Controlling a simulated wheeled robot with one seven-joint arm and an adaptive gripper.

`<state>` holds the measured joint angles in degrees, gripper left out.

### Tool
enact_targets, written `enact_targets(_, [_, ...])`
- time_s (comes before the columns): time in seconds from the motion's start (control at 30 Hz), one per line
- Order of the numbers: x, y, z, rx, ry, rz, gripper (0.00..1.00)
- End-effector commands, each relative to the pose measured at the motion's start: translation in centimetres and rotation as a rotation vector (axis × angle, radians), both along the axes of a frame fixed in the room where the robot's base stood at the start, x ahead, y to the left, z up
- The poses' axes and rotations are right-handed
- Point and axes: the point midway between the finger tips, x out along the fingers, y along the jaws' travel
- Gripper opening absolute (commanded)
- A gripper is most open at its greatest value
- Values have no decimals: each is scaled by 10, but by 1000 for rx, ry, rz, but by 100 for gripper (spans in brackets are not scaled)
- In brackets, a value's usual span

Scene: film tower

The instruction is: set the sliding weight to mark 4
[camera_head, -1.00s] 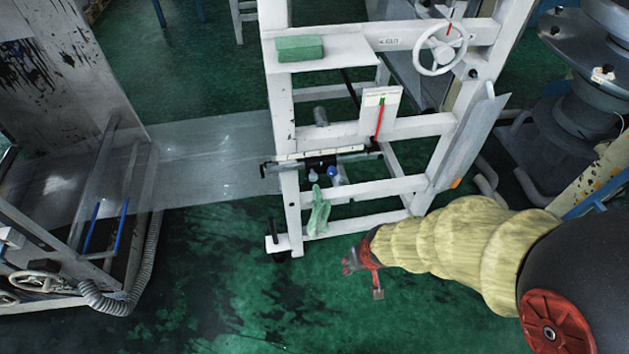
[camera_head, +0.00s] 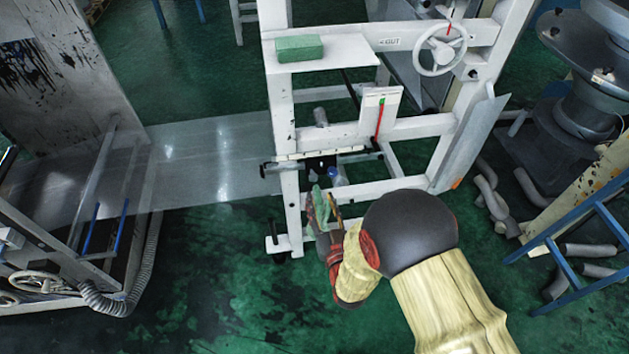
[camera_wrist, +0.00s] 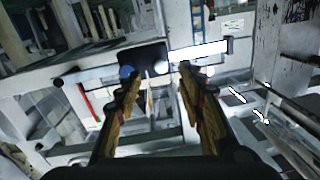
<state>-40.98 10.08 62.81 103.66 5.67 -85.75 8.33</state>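A long pale bar with small marks (camera_head: 320,154) crosses the white frame below the middle. A dark block (camera_head: 320,165), apparently the sliding weight, sits at this bar; the numbers are too small to read. In the wrist view the dark block (camera_wrist: 142,57) is ahead of my fingers, with the bright white bar (camera_wrist: 200,52) running right from it. A blue round thing and a white one show just below the block. My gripper (camera_head: 328,203) is in front of and below the bar; in the wrist view its fingers (camera_wrist: 161,70) are apart with nothing seen gripped.
A white plate with a red pointer (camera_head: 379,115) and a handwheel (camera_head: 440,48) are above right. A green block (camera_head: 300,48) lies on the upper shelf. A clear sheet (camera_head: 215,155) extends left.

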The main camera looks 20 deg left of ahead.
Motion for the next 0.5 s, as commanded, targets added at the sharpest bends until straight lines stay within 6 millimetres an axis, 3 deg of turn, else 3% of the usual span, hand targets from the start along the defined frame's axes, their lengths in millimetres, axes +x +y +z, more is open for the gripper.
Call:
enact_targets(0.17, [10, 7, 4, 16, -12, 0, 39])
enact_targets(0.5, [51, 36, 3, 14, -10, -1, 39])
